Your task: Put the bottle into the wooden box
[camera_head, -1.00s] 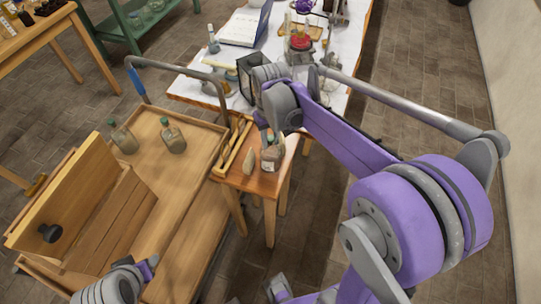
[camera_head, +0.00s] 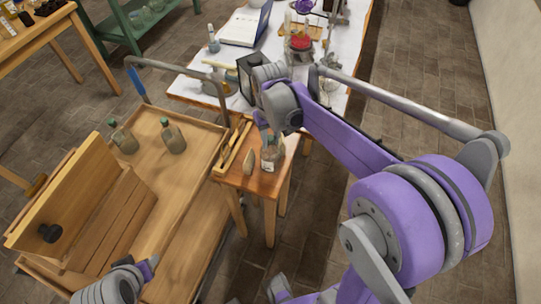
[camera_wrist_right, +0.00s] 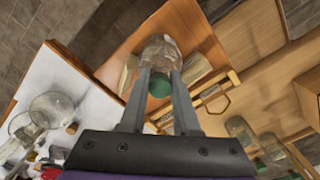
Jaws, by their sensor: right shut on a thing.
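A clear glass bottle (camera_head: 270,156) with a green cap is at the small wooden side table (camera_head: 243,181). My right gripper (camera_wrist_right: 160,80) is shut on it from above, with a finger on each side near the cap. I cannot tell whether the bottle's base touches the table. The wooden box (camera_head: 65,190), with a black knob on its raised panel, is at the lower left on the wooden cart; its inside is mostly hidden. Part of my left arm shows at the bottom left, but its gripper fingers do not show.
Two other green-capped bottles, one at the left (camera_head: 123,138) and one at the right (camera_head: 172,137), are on the cart (camera_head: 165,190). A pale stopper-like piece (camera_head: 249,161) and a narrow wooden tray (camera_head: 233,145) lie beside the held bottle. The white-topped table (camera_head: 190,86) behind is crowded with glassware.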

